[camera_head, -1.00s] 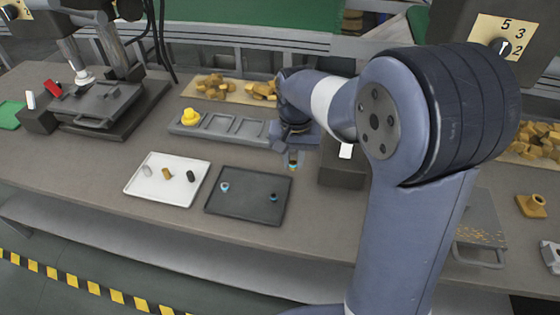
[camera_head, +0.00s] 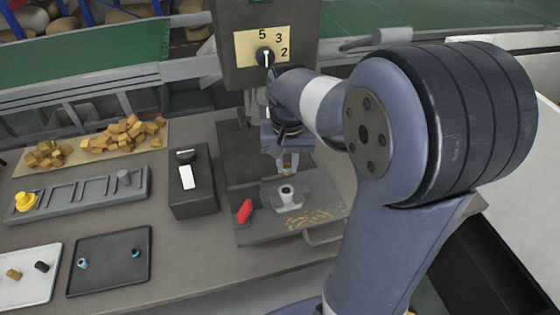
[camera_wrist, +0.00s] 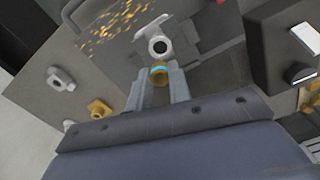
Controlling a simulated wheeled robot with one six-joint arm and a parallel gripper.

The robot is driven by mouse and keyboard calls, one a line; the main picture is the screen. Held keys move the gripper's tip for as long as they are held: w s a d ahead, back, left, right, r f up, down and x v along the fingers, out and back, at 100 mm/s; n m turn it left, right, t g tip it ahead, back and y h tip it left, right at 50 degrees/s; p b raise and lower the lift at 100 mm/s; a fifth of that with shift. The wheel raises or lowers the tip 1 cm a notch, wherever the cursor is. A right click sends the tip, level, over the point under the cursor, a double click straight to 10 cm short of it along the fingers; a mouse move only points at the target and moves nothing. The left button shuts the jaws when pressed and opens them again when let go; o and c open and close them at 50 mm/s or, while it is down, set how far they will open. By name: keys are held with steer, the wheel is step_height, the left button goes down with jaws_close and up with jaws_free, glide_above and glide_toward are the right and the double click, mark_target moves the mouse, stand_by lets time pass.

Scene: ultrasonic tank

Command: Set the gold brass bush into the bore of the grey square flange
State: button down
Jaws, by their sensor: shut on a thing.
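My gripper (camera_head: 287,166) is shut on the gold brass bush (camera_wrist: 159,72), which has a light blue band. The bush sticks out past the fingertips in the wrist view; in the head view only a little of it shows below them. The grey square flange (camera_head: 288,200) lies on the machine table below my gripper. Its raised round boss has a dark open bore facing up, and it also shows in the wrist view (camera_wrist: 156,34), just beyond the bush. The bush is above the flange and looks apart from it.
The machine table (camera_head: 262,231) carries brass chips and a red part (camera_head: 244,211). A dark switch box (camera_head: 190,186) stands to its left. A dark tray (camera_head: 110,274) holds blue-banded pieces. Another grey flange (camera_wrist: 61,79) and a gold flange (camera_wrist: 98,109) lie beside the machine table.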

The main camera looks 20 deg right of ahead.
steer(key=b, duration=0.4)
glide_above(286, 191)
steer(key=shift+f, duration=2.25)
steer(key=shift+f+b, duration=0.6)
steer(key=shift+f, duration=0.35)
steer(key=shift+f, duration=0.4)
steer(key=c, duration=1.2)
jaws_free()
steer(key=shift+c, duration=0.2)
steer(key=shift+o, duration=0.5)
steer(key=o, duration=0.4)
steer(key=shift+r, duration=0.1)
